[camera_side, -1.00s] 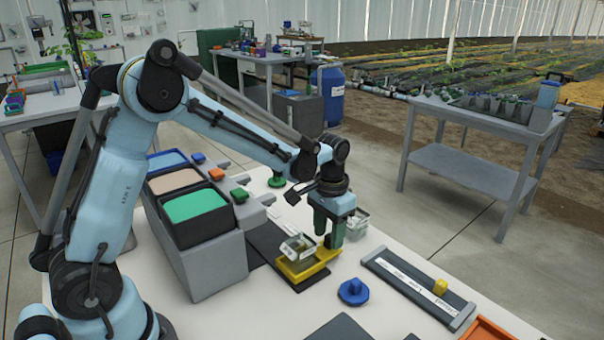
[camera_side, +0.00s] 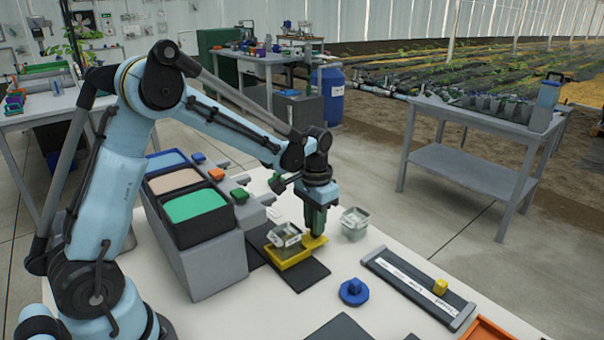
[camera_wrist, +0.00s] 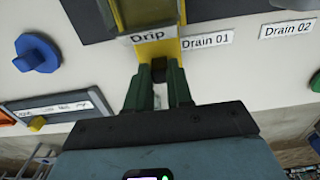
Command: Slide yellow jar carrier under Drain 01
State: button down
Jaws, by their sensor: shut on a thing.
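The yellow jar carrier (camera_side: 290,258) lies on the dark mat (camera_side: 308,277) beside the grey tank unit, with a clear square jar (camera_side: 284,236) in it. My gripper (camera_side: 314,232) is shut on the carrier's right end. The "Drain 01" label (camera_wrist: 206,40) is just right of the carrier there, and the "Drain 02" label (camera_wrist: 288,29) is farther right. The Drain 01 outlet itself cannot be made out.
The grey unit (camera_side: 213,262) with blue, tan and green basins stands left of the carrier. Another clear jar (camera_side: 354,223) stands right of my gripper. A blue knob (camera_side: 353,291) and a slider rail with a yellow block (camera_side: 440,287) lie to the front right.

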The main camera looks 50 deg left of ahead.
jog(key=a, duration=0.6)
jog(key=shift+a, duration=0.2)
jog(key=c, duration=1)
grip_release()
notch_tip(320, 180, up, 12)
jog(key=shift+d+r, duration=0.1)
jog(key=s+d+f+t, duration=0.2)
jog(key=s+d+t, duration=0.5)
jog(key=s+d, duration=0.5)
jog(key=shift+s, duration=1)
